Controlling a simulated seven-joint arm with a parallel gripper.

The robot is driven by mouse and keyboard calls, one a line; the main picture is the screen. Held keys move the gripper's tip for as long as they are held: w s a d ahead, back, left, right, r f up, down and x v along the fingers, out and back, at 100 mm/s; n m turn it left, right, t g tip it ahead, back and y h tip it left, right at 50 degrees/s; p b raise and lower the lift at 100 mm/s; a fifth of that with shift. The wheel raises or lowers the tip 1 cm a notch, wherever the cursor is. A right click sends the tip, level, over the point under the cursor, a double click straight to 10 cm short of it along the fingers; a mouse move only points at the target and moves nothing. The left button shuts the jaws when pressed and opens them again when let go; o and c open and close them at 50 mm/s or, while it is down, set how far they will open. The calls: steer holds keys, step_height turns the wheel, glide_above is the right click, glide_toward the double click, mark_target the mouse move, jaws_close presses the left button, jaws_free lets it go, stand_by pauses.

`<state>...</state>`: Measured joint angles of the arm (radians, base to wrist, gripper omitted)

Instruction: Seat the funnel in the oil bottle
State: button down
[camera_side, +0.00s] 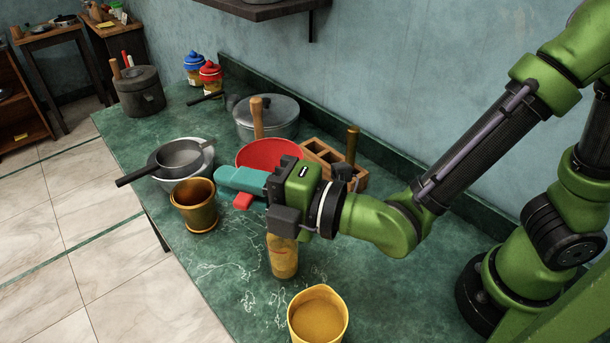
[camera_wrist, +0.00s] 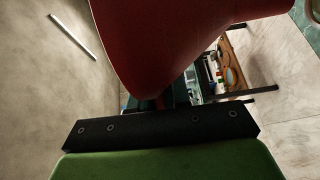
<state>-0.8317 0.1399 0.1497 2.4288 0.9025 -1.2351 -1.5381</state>
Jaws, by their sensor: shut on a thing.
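The red funnel (camera_side: 268,152) shows its wide mouth upward behind my gripper (camera_side: 240,188) in the side view. It fills the top of the wrist view (camera_wrist: 175,40), narrowing towards the jaws. My gripper is shut on the funnel. A small red part (camera_side: 242,201) shows below the teal jaw; I cannot tell whether it is the spout or a finger. The oil bottle (camera_side: 283,258), amber and upright, stands on the counter below and just right of the jaws. Its neck is hidden behind my gripper. The funnel appears apart from the bottle.
A copper-coloured pot (camera_side: 195,212) stands left of my gripper, and a yellow cup (camera_side: 317,318) stands in front of the bottle. The green counter (camera_side: 235,285) is clear at front left.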

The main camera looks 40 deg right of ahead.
steer(key=shift+s, duration=0.5)
steer(key=shift+w+d+r+t, duration=0.1)
steer(key=shift+d+r+t, duration=0.05)
steer(key=shift+t, duration=0.15)
steer(key=shift+f, duration=2.3)
steer(key=shift+f, duration=0.7)
steer(key=c, duration=1)
jaws_free()
